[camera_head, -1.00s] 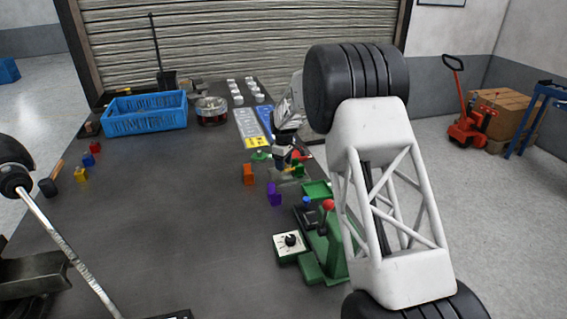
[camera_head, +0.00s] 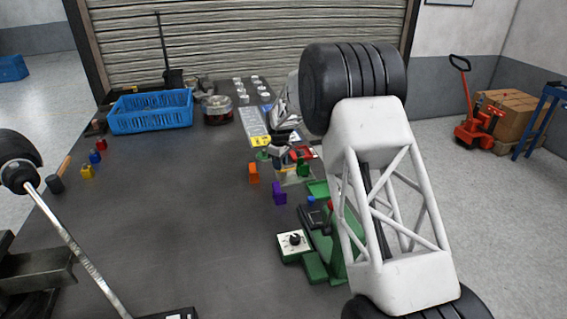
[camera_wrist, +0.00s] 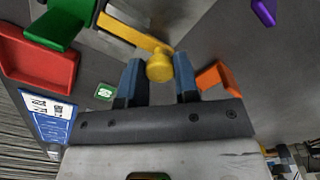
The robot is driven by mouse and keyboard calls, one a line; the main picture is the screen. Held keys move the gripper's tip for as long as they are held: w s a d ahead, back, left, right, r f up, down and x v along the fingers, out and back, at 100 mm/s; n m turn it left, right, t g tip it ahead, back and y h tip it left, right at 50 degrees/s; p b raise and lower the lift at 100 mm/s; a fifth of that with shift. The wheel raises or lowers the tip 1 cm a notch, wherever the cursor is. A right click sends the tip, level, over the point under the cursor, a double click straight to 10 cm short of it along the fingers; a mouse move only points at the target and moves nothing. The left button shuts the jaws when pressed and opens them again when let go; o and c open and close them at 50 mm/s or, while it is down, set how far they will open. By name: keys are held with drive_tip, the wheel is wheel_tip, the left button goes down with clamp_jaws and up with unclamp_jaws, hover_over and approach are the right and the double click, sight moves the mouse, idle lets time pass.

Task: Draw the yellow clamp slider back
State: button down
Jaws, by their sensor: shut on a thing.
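The yellow clamp slider shows in the wrist view as a flat yellow bar (camera_wrist: 128,33) ending in a round yellow knob (camera_wrist: 159,66). The bar runs up and left over a grey metal block (camera_wrist: 118,22). My gripper (camera_wrist: 160,82) has its two blue fingers on either side of the knob and is shut on it. In the head view my gripper (camera_head: 283,158) is small and partly hidden by my own arm, and the slider cannot be made out clearly there.
Near the clamp are a green part (camera_wrist: 60,24), a red tray (camera_wrist: 40,62), an orange block (camera_head: 253,172) and a purple block (camera_head: 279,193). A green fixture with a dial (camera_head: 293,241) stands nearer. A blue crate (camera_head: 150,112) is at back left. The table's middle is clear.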

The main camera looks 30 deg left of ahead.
drive_tip(key=shift+s+a, duration=0.15)
drive_tip(key=shift+a, duration=0.05)
drive_tip(key=c, duration=0.9)
unclamp_jaws()
drive_tip(key=shift+o, duration=0.2)
drive_tip(key=shift+r, duration=0.1)
drive_tip(key=shift+r, duration=3.85)
